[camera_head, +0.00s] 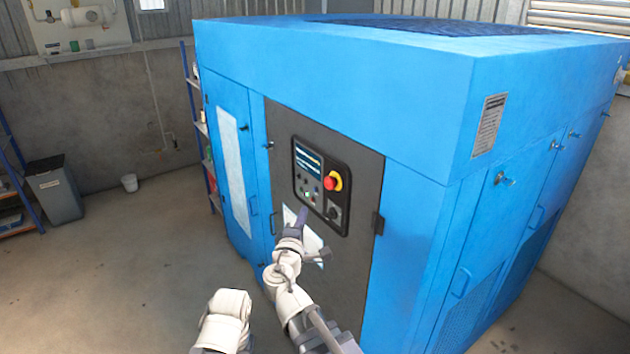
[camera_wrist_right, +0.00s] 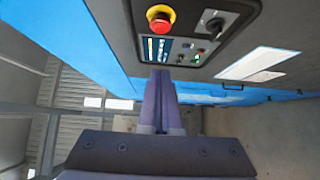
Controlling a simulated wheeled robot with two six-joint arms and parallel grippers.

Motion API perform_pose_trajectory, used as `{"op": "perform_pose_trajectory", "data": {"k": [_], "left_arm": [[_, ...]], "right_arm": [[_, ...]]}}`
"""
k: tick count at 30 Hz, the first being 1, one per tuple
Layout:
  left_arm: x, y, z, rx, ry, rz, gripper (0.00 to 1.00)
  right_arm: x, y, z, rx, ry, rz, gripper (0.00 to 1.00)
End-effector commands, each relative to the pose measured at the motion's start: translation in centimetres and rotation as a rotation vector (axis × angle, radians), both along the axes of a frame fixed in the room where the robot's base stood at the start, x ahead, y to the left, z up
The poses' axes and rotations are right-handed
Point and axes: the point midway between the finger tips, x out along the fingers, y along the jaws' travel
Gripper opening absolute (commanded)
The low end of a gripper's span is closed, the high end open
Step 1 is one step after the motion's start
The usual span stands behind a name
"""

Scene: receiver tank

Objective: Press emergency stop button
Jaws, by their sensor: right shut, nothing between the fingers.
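The red emergency stop button (camera_head: 333,181) with its yellow collar sits at the right side of the black control panel (camera_head: 316,204) on the dark door of the blue cabinet. It also shows in the right wrist view (camera_wrist_right: 160,18), at the top centre. My right gripper (camera_head: 302,213) is in front of the panel's lower left part, below and left of the button, and apart from it. In the right wrist view its fingers (camera_wrist_right: 163,75) are together and empty, pointing toward the panel. My left gripper is not visible; only a pale arm part shows at the bottom of the head view.
The large blue cabinet (camera_head: 330,60) fills the centre and right. A dark knob (camera_wrist_right: 214,26), a small screen and small buttons share the panel. The concrete floor at lower left is clear.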

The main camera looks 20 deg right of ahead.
Motion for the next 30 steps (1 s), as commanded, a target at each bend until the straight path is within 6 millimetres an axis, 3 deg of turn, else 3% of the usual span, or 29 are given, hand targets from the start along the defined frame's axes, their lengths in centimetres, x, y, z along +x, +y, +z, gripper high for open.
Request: {"op": "perform_pose_trajectory", "data": {"k": [10, 14, 27, 30], "left_arm": [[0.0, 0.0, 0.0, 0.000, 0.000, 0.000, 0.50], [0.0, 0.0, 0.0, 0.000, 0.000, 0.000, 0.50], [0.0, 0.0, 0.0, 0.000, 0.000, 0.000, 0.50], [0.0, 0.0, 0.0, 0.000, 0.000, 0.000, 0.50]], "right_arm": [[0.1, 0.0, 0.0, -0.003, -0.001, 0.002, 0.00], [1.0, -0.3, 0.0, -0.003, -0.001, 0.000, 0.00], [8.8, -3.9, 0.0, -0.001, 0.000, -0.001, 0.00], [9.6, -5.2, 0.0, -0.001, 0.000, -0.002, 0.00]]}}
